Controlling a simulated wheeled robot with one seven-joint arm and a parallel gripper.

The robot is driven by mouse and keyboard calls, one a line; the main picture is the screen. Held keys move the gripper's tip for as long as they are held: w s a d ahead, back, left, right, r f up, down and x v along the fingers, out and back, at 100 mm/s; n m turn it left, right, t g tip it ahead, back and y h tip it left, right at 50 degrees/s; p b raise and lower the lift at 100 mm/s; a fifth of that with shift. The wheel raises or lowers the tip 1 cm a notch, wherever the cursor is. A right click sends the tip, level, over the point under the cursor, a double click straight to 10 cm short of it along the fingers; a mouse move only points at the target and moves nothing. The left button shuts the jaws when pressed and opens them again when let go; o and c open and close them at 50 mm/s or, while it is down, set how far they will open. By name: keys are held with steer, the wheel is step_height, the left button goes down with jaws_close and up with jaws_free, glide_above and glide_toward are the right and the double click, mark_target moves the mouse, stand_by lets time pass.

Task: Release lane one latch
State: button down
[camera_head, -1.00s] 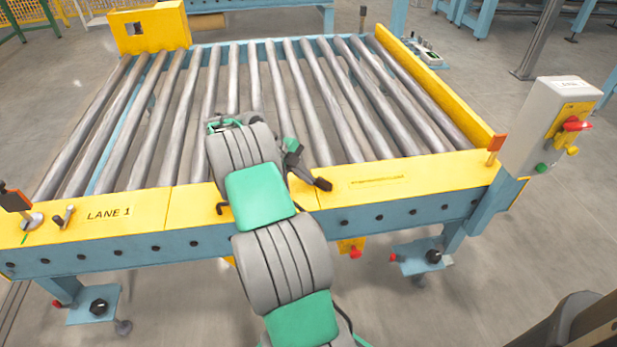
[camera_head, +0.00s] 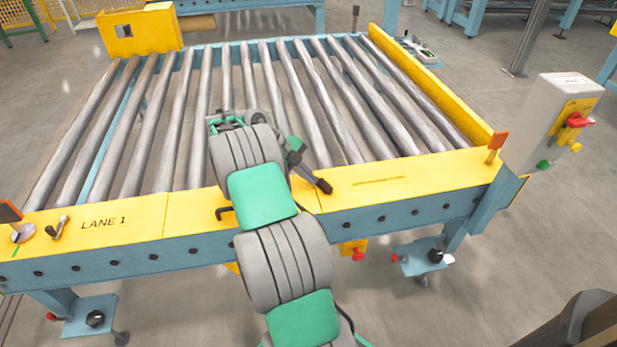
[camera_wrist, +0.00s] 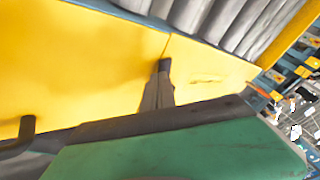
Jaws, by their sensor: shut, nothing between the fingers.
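The LANE 1 label (camera_head: 103,223) is on the yellow front rail of the roller conveyor. A small metal latch lever (camera_head: 57,228) stands on the rail left of the label. A dark hooked handle (camera_head: 224,213) sits on the rail beside my arm; it also shows at the left of the wrist view (camera_wrist: 25,130). My gripper (camera_head: 326,187) is over the rail, right of the hooked handle and far right of the lever. In the wrist view my gripper (camera_wrist: 164,66) is shut and empty over the yellow rail near a seam. I cannot tell whether it touches the rail.
A grey control box (camera_head: 552,120) with a red knob stands at the right end. Orange flags (camera_head: 497,140) rise at the rail's ends. The rollers (camera_head: 345,105) are bare. A yellow side guard (camera_head: 425,85) runs along the right side.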

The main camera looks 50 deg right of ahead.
steer(key=shift+w+d, duration=0.1)
steer(key=shift+d, duration=0.65)
stand_by(1.4)
stand_by(0.6)
steer(key=a, duration=0.1)
steer(key=w+a, duration=0.1)
steer(key=w+a+b, duration=0.1)
steer(key=a, duration=0.1)
steer(key=shift+w+r, duration=0.1)
steer(key=shift+w, duration=0.15)
steer(key=w+d+p+v, duration=0.1)
steer(key=d+p+v, duration=0.1)
steer(key=p+v, duration=0.6)
steer(key=shift+v, duration=0.8)
steer(key=shift+s, duration=0.15)
